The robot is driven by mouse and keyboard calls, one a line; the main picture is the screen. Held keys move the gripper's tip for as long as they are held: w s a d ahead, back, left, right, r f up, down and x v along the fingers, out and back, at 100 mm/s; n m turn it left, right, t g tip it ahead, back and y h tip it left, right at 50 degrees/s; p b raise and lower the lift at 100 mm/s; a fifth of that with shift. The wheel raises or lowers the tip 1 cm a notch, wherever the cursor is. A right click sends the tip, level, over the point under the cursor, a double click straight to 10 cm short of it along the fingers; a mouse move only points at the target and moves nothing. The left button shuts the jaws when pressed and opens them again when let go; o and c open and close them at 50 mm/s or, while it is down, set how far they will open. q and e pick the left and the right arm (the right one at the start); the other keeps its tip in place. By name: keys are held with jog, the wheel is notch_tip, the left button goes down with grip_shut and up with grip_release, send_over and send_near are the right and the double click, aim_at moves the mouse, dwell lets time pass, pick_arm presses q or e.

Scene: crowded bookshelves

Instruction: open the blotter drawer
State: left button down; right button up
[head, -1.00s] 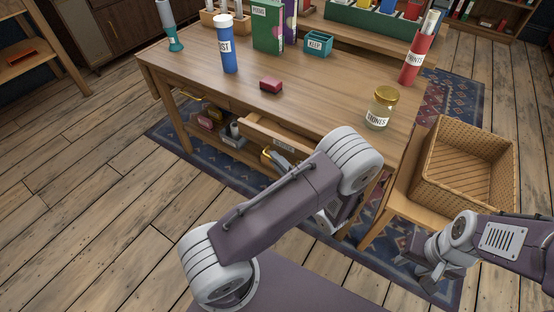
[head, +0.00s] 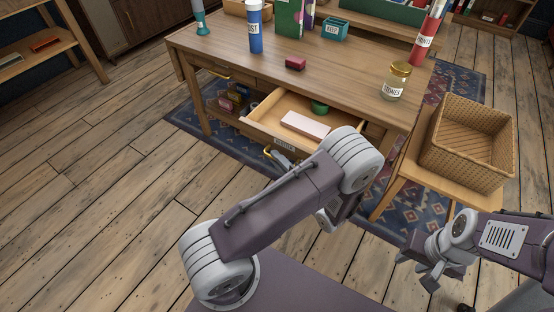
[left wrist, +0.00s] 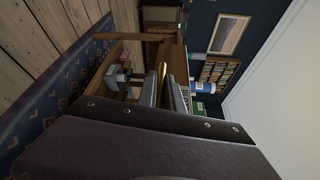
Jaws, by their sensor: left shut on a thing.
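The blotter drawer (head: 284,140) is a light wooden drawer in the front of the desk, with a small label on its face. It is pulled well out, and its inside shows. My left gripper (head: 278,157) is shut on its brass handle (head: 267,153), just below the label. The handle also shows between the fingers in the left wrist view (left wrist: 162,70). My left arm hides the drawer's right end. Inside lie a pale pink block (head: 305,124) and a round green thing (head: 319,106). My right gripper (head: 415,270) is open and empty at the lower right.
The desk top (head: 340,75) holds a red block (head: 295,63), a glass jar (head: 396,82), a blue bottle (head: 255,30) and a red tube (head: 428,38). A wicker basket (head: 470,140) stands on a stool to the right. The floor in front is clear.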

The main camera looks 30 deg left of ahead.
pick_arm(q)
jog(key=c, duration=1.5)
grip_release()
jog(key=shift+d, duration=0.1)
jog(key=p+v, duration=0.2)
jog(key=v, duration=0.7)
jog(key=shift+p, duration=0.3)
